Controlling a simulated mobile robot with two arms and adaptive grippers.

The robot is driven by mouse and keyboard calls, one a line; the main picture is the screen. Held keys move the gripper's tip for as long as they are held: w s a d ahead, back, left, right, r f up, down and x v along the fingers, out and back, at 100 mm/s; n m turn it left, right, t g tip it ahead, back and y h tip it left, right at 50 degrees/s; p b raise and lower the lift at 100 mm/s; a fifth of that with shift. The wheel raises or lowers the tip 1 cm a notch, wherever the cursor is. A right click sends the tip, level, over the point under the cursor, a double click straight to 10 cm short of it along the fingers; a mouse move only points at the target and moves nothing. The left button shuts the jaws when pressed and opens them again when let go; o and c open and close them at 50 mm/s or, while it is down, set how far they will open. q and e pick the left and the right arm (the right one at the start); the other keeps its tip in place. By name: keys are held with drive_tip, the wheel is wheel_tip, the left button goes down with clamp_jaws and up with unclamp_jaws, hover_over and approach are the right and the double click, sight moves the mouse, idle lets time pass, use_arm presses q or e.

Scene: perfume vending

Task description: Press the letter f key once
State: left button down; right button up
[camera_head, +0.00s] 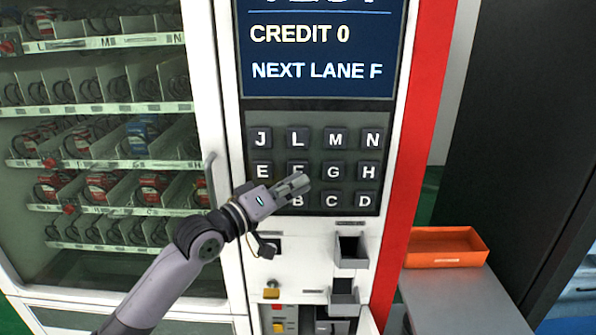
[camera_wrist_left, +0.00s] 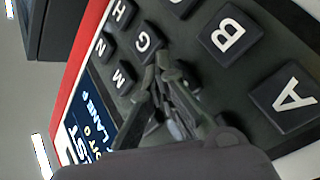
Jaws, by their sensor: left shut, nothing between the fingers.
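The dark keypad (camera_head: 313,150) on the vending machine has lettered keys in rows. The F key (camera_head: 297,166) is in the middle row between E and G; its lower part is covered by my left gripper in the head view. My left gripper (camera_head: 300,182) is shut and empty, its tips over the lower edge of the F key. In the left wrist view its fingertips (camera_wrist_left: 163,62) lie between the G key (camera_wrist_left: 146,40) and the B key (camera_wrist_left: 230,36), hiding the F key. Whether the tips touch a key cannot be told. My right gripper is not in view.
The display (camera_head: 318,50) above reads "CREDIT 0" and "NEXT LANE F". The A key is hidden behind my left gripper in the head view. Small trays (camera_head: 351,263) project below the keypad. An orange bin (camera_head: 445,247) sits on a grey surface at right.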

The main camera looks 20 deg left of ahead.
use_arm(q)
drive_tip(key=shift+w+a, duration=0.15)
drive_tip(key=shift+w, duration=0.35)
idle(0.8)
drive_tip(key=shift+s, duration=0.1)
drive_tip(key=shift+s+d+p, duration=0.25)
drive_tip(key=shift+s+p, duration=0.3)
drive_tip(key=shift+s, duration=0.25)
